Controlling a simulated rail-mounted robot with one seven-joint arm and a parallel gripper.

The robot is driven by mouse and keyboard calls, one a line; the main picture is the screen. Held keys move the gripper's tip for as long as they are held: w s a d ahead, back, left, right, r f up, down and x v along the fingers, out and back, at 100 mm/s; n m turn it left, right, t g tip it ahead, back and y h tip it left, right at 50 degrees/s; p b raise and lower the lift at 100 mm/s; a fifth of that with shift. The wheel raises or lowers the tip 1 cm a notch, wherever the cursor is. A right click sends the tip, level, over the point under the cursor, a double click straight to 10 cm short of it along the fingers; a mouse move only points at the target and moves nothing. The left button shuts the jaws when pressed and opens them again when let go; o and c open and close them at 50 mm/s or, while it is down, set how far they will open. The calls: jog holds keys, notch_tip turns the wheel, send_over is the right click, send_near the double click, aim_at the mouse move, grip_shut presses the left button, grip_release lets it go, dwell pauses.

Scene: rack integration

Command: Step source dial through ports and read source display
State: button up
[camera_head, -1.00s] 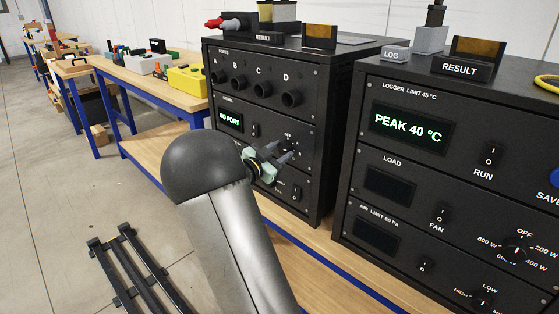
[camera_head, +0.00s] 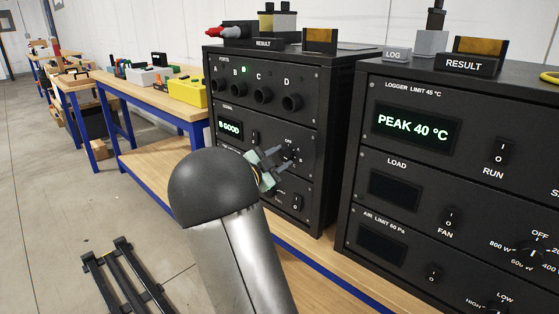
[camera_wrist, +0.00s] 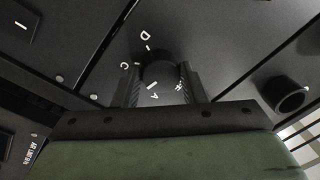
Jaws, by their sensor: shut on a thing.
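The left rack unit's ports panel has a row of dark round ports labelled A to D (camera_head: 264,95), with a green light lit beside B. The source display (camera_head: 230,129) reads "B GOOD" in green. My gripper (camera_head: 282,158) is at the dial on that unit's middle panel, below port D. In the wrist view the black source dial (camera_wrist: 160,71) sits between the two fingers of my gripper (camera_wrist: 159,82), which are shut on it. Letters A, C and D show around the dial; the letter at its right is partly hidden by a finger.
The right rack unit (camera_head: 384,163) stands close beside, its display (camera_head: 412,127) reading "PEAK 40 °C". RESULT holders (camera_head: 474,64) stand on top. A wooden bench (camera_head: 160,88) with a yellow box (camera_head: 187,88) is at left. Open floor lies in front.

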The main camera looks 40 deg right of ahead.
jog(key=o, duration=1)
jog(key=shift+c, duration=0.2)
jog(key=shift+a, duration=0.1)
jog(key=p+v, duration=0.2)
jog(key=v, duration=1.5)
jog(key=shift+a, duration=0.15)
